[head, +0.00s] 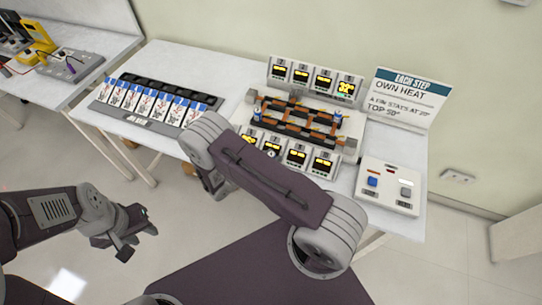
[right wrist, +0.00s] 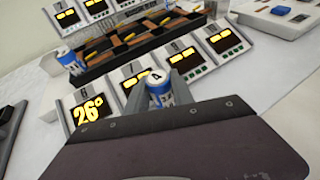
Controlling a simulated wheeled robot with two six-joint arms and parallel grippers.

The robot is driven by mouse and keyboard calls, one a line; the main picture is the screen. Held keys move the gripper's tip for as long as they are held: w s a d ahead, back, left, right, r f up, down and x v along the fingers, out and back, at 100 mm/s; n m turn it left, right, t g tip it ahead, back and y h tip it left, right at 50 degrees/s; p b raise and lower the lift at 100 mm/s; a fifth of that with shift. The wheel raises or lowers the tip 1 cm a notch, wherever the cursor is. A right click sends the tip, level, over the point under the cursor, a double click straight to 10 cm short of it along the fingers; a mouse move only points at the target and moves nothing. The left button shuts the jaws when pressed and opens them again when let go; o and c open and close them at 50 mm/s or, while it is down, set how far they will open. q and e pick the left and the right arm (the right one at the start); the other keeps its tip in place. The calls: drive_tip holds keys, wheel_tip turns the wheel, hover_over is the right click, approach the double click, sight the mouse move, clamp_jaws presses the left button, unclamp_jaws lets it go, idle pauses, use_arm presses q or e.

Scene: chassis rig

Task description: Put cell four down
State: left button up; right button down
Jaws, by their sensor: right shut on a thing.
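Cell four (right wrist: 159,92), a small white and blue cylinder with a 4 on its top, stands upright between the fingers of my right gripper (right wrist: 163,86), which is shut on it. In the right wrist view it is in front of a row of display units; whether its base touches anything is hidden. My left gripper (head: 138,234) is open and empty, low at the left, over the floor in front of the table. The dark rack (head: 293,122) has orange-brown slots.
Display units (head: 315,75) line the rack's back and front; one reads 26° (right wrist: 88,113). Other blue and white cells stand at the rack's left (head: 257,113) and right (head: 338,116). A labelled card tray (head: 140,119) lies left, a button box (head: 388,190) right.

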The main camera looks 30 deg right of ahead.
drive_tip(key=shift+w, duration=0.1)
drive_tip(key=shift+f, duration=0.15)
drive_tip(key=shift+f+b, duration=0.25)
drive_tip(key=shift+b, duration=0.15)
drive_tip(key=shift+f, duration=0.25)
drive_tip(key=c, duration=1.1)
unclamp_jaws()
drive_tip(key=shift+r, duration=0.1)
